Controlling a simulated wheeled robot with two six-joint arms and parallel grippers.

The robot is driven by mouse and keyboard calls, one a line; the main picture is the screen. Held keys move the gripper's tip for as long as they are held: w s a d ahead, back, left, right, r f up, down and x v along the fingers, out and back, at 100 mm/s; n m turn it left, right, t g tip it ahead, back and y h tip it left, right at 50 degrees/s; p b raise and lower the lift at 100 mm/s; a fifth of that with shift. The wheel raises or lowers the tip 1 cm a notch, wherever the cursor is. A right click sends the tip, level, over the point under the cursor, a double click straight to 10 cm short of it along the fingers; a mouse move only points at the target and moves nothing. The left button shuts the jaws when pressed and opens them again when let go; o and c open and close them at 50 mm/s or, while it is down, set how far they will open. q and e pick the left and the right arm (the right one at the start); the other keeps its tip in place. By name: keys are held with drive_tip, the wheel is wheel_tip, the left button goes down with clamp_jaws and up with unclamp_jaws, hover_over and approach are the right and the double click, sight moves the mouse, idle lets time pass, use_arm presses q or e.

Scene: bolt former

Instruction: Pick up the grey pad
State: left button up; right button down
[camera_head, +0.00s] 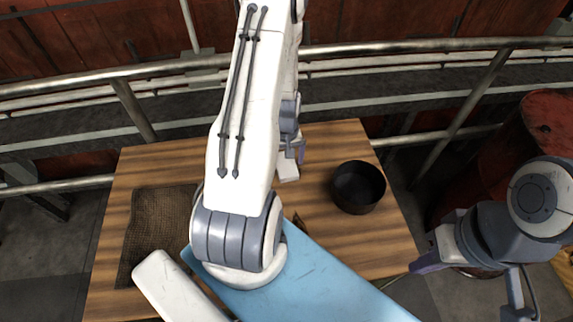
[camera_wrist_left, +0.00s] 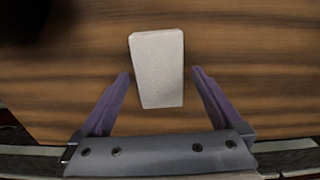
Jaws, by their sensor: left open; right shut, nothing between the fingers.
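The grey pad (camera_wrist_left: 158,68) is a small pale grey rectangular block lying flat on the wooden table. It also shows in the head view (camera_head: 288,170), partly hidden behind my left arm. In the left wrist view my left gripper (camera_wrist_left: 163,74) is open, one finger to each side of the pad's near part, with gaps between. In the head view the left gripper (camera_head: 296,150) is mostly hidden by its arm at the table's far side. My right gripper (camera_head: 424,263) is shut and empty, off the table's right edge.
A black round bowl (camera_head: 358,187) stands right of the pad. A dark woven mat (camera_head: 158,222) lies at the table's left. A light blue board (camera_head: 310,288) is at the front. A metal railing (camera_head: 400,48) runs behind the wooden table (camera_head: 330,138).

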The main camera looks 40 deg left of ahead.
use_arm(q)
drive_tip(key=shift+f, duration=0.45)
drive_tip(key=c, duration=1.2)
drive_tip(key=shift+r, duration=0.1)
